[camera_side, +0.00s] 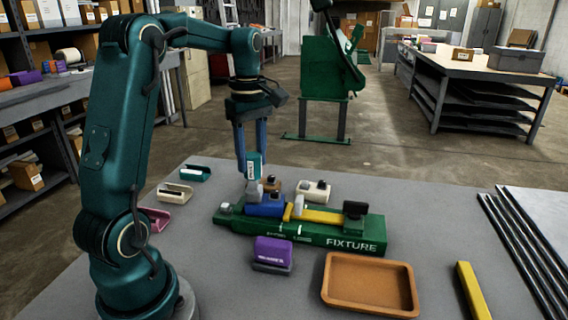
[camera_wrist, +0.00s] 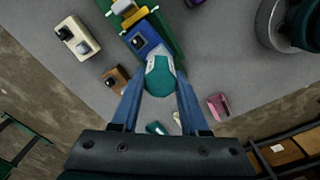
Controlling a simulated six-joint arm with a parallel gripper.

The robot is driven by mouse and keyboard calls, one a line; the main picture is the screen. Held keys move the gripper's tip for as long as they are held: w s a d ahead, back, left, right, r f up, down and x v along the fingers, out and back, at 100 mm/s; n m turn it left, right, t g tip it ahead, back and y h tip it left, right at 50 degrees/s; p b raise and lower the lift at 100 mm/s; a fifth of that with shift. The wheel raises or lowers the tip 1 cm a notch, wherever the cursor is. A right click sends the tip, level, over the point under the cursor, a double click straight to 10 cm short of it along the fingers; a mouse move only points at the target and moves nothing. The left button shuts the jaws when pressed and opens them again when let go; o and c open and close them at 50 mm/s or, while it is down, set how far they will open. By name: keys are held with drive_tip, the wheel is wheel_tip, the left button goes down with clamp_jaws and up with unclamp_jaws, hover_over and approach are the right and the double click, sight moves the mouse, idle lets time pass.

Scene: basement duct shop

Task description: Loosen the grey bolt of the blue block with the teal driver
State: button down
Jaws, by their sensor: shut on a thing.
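The blue block (camera_side: 264,207) sits at the left part of the green fixture (camera_side: 300,232), against a yellow bar (camera_side: 322,215). My gripper (camera_side: 252,155) is shut on the teal driver (camera_side: 254,166), which hangs upright with its grey end down. That grey end is over or at the left end of the blue block; I cannot tell whether it touches. In the wrist view the teal driver (camera_wrist: 165,78) lies between the fingers and its pale end overlaps the near edge of the blue block (camera_wrist: 146,38). A dark bolt-like piece (camera_wrist: 138,42) shows on the block. The grey bolt is not clearly distinguishable.
A brown block (camera_side: 274,184) and a cream block (camera_side: 315,190) stand behind the fixture. A purple piece (camera_side: 272,250) and an orange tray (camera_side: 334,297) are in front. Teal (camera_side: 195,173), cream (camera_side: 174,193) and pink (camera_side: 156,217) holders lie left. Dark rails (camera_side: 520,250) lie right.

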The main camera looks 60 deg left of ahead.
drive_tip(key=shift+r, duration=2.4)
